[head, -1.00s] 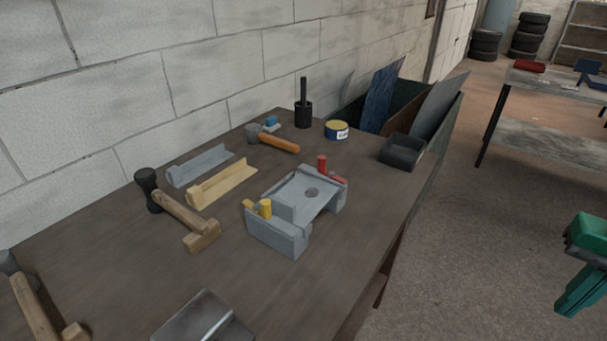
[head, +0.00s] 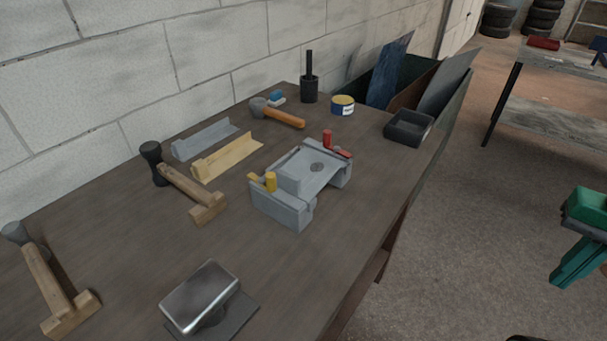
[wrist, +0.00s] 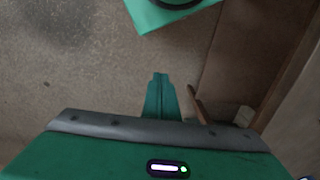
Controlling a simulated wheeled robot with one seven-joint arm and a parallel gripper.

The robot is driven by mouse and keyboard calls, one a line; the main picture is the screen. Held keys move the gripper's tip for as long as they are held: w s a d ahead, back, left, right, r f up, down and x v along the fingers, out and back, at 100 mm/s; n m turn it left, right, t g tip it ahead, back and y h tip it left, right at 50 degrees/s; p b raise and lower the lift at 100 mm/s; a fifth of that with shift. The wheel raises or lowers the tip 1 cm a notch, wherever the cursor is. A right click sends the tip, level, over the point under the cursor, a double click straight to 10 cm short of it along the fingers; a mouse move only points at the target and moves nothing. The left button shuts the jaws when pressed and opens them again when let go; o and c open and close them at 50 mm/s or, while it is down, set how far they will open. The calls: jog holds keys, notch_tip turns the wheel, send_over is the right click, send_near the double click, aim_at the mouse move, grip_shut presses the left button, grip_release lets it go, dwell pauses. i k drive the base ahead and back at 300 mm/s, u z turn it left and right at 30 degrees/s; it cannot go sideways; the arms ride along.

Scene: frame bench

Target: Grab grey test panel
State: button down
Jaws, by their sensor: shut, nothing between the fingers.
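The likely grey test panel (head: 446,85) is a flat grey sheet leaning in a dark green bin at the far end of the bench. It stands to the right of a brown sheet and a blue sheet (head: 389,72); its lower part is hidden by the bin. My gripper (head: 563,281) is green, over the floor at the right of the head view and well apart from the panel. In the wrist view my gripper (wrist: 160,78) shows its green fingers together and empty, pointing at floor. The panel is not in the wrist view.
The bench (head: 130,250) holds a grey jig (head: 285,206), mallets, a hammer (head: 280,113), a can (head: 343,105), a black tray (head: 409,127), and a shiny metal block (head: 200,297) on a dark sheet. A second table (head: 550,65) stands right. Open floor lies between.

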aim_at(305, 175)
jog(key=u, duration=1.3)
jog(key=k, duration=1.5)
jog(key=z, duration=1.05)
jog(key=i, duration=1.05)
jog(key=u, duration=0.05)
